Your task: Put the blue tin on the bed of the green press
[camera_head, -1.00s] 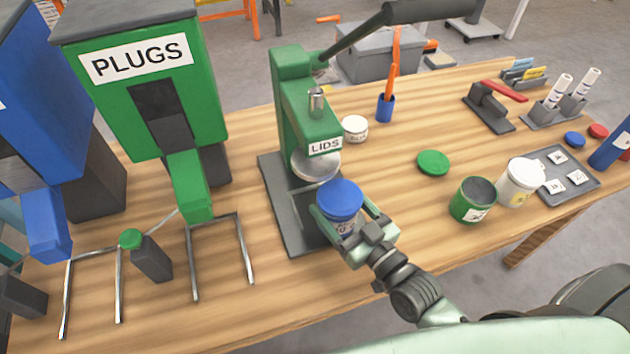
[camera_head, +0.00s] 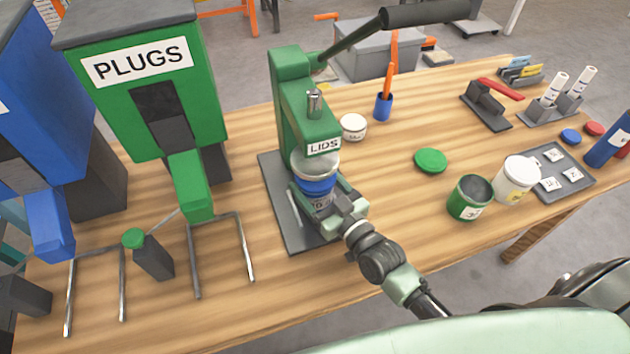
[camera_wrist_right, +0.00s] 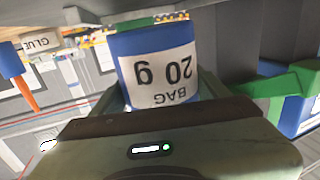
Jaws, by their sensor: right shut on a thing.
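The blue tin (camera_head: 318,186) is under the round head of the green press (camera_head: 296,104), which is labelled LIDS. My right gripper (camera_head: 330,204) is shut on the tin from the front right. The tin also fills the middle of the right wrist view (camera_wrist_right: 155,62), its label reading BAG 20 g upside down, between the fingers of my right gripper (camera_wrist_right: 160,95). The tin is over the press's dark bed (camera_head: 285,215); I cannot tell whether it touches the bed. The press head hides the tin's top. My left gripper is not in view.
A green PLUGS dispenser (camera_head: 150,85) and wire stands are on the left. The press lever (camera_head: 420,14) reaches over the table. A green tin (camera_head: 468,198), a white tin (camera_head: 516,181) and a green lid (camera_head: 430,161) lie right. Bare wood (camera_head: 385,215) lies between.

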